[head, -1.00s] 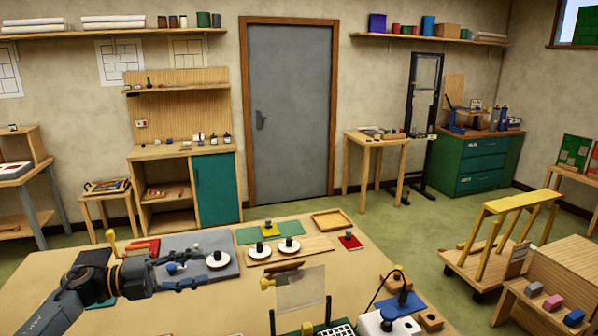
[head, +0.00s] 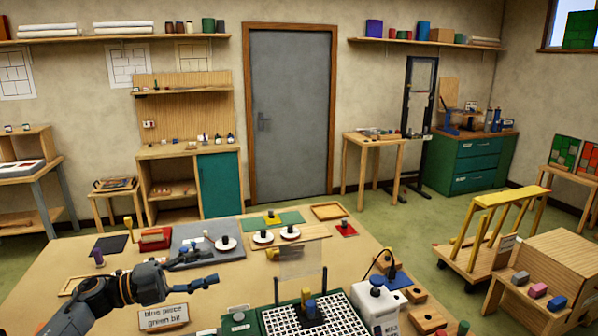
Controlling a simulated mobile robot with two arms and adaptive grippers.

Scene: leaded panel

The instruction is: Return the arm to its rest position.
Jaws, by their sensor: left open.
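My left arm comes in from the lower left of the head view over the workbench (head: 215,290). My left gripper (head: 214,268) is open and empty above the bench, its fingers pointing right. It is nearer to me than the grey mat (head: 190,238), which carries a white suction disc (head: 226,243) with a black knob. My right gripper is not in the head view.
A sign reading "blue piece green bit" (head: 164,317) stands close below my left arm. A clear upright panel (head: 301,258), a black-and-white grid (head: 300,315) and a white machine (head: 375,305) stand to the right.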

